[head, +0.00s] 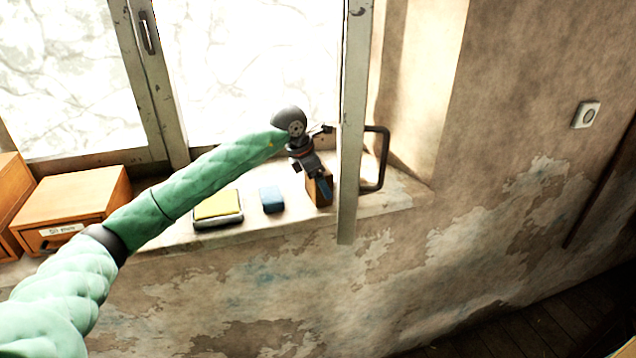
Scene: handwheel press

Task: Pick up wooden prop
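The wooden prop (313,194), a small brown block, stands on the windowsill close to the open window sash. My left arm reaches in from the left, and its gripper (318,184) points down at the top of the prop. One finger shows against the prop's face; the other is hidden, so I cannot tell whether the fingers are closed on it. The prop appears to rest on the sill. My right gripper is not in view.
The open sash (350,140) stands just right of the prop, with a dark handle (384,160). A blue block (271,199) and a yellow-topped pad (217,206) lie left on the sill (262,228). Wooden drawer boxes (85,192) stand farther left.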

